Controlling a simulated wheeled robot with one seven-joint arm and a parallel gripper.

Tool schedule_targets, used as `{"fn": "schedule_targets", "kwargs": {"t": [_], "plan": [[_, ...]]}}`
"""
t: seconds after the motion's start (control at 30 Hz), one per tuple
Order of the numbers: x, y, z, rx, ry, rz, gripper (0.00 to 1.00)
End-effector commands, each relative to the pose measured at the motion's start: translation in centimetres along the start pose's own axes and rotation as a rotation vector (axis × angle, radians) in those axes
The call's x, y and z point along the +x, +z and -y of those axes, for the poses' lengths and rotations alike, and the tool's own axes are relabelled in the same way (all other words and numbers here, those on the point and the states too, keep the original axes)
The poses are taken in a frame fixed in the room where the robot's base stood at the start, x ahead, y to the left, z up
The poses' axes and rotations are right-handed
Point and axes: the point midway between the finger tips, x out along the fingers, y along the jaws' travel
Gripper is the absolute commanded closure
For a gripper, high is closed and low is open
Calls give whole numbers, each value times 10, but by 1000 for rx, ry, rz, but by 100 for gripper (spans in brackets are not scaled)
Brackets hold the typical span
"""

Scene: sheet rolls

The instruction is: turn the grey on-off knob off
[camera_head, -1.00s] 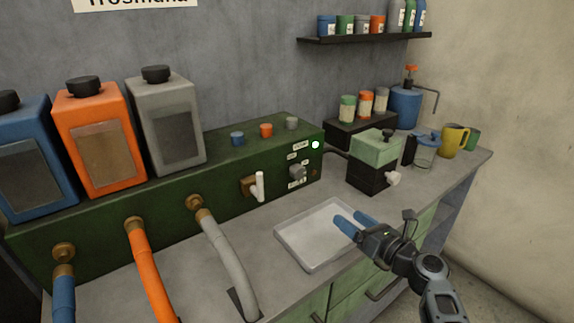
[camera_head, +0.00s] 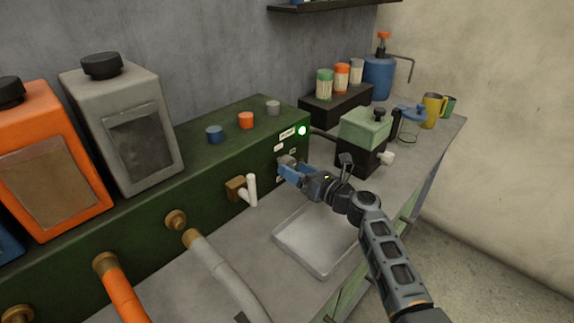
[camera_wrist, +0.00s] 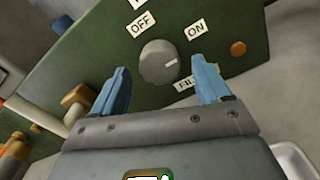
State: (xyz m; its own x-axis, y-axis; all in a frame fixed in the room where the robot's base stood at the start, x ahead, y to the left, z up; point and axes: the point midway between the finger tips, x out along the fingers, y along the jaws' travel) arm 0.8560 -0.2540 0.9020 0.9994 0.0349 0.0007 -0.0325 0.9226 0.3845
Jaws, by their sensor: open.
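The grey on-off knob (camera_wrist: 159,62) sits on the dark green panel (camera_wrist: 100,55) in the wrist view. Its white mark points right, between the ON label (camera_wrist: 195,30) and the FILL label (camera_wrist: 187,84). The OFF label (camera_wrist: 141,20) is above the knob, to the left. My gripper (camera_wrist: 160,70) is open, with one blue finger on each side of the knob. Gaps show between fingers and knob, and I cannot tell the exact depth. In the head view my gripper (camera_head: 284,170) is at the panel's right end and largely hides the knob. A green lamp (camera_head: 302,131) glows above.
A white lever tap (camera_head: 251,190) stands left of my gripper. A shallow white tray (camera_head: 300,258) lies below on the counter. A green-topped box (camera_head: 364,129) stands to the right. An orange button (camera_wrist: 238,49) is right of the knob.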

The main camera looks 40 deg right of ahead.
Motion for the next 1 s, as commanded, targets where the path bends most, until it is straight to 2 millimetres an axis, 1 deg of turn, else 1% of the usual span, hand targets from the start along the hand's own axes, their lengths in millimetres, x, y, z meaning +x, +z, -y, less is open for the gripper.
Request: {"fn": "schedule_targets", "kwargs": {"t": [0.03,0.1,0.2,0.33,0.57,0.67,1.0], "plan": [[8,1,0,-1,0,0,24],[17,0,0,-2,1,0,24],[26,0,0,-2,-1,0,24],[32,0,0,-1,-1,0,24],[32,0,0,-1,-1,0,24],[32,0,0,-1,-1,0,31],[32,0,0,-1,-1,0,64]]}}
